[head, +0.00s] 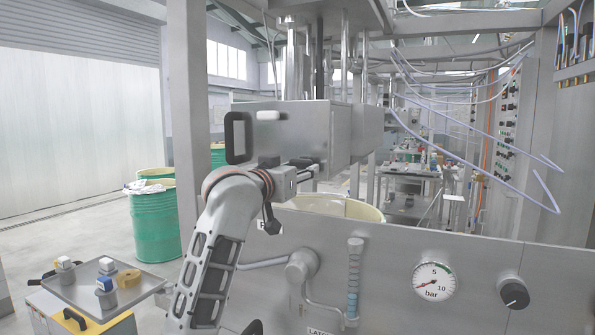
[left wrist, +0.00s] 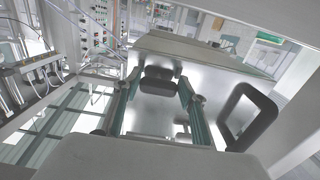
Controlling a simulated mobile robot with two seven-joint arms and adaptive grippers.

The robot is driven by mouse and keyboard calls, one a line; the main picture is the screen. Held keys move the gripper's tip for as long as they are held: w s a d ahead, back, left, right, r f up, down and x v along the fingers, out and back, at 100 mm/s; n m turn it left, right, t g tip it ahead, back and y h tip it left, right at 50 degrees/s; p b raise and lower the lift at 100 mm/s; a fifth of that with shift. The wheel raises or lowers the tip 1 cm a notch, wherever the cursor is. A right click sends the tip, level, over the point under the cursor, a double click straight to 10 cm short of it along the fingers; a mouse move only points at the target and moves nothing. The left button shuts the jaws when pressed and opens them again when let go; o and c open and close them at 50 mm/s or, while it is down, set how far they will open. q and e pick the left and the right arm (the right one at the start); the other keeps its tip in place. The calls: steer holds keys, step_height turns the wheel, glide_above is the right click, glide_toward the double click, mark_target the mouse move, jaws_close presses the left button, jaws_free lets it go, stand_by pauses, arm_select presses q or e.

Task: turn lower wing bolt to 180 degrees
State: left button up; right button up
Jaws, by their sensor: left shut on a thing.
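The lower wing bolt (left wrist: 158,86) appears as a dark, rounded piece on the shiny face of the steel housing in the left wrist view. My left gripper (left wrist: 157,90) has one finger on each side of it and is shut on it. In the head view my left gripper (head: 309,170) is at the lower edge of the steel housing (head: 290,132), partly hidden by my own wrist. Dark parts show there, but the bolt's exact angle cannot be told. My right gripper is not in view.
A black loop handle (head: 236,138) stands out from the housing left of the gripper; it also shows in the left wrist view (left wrist: 248,116). A pale knob (head: 268,115) sits above. An open drum (head: 335,207) is below, behind a panel with a pressure gauge (head: 433,281).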

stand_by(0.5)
arm_select(q)
steer(key=o, duration=1.1)
steer(key=v, duration=1.2)
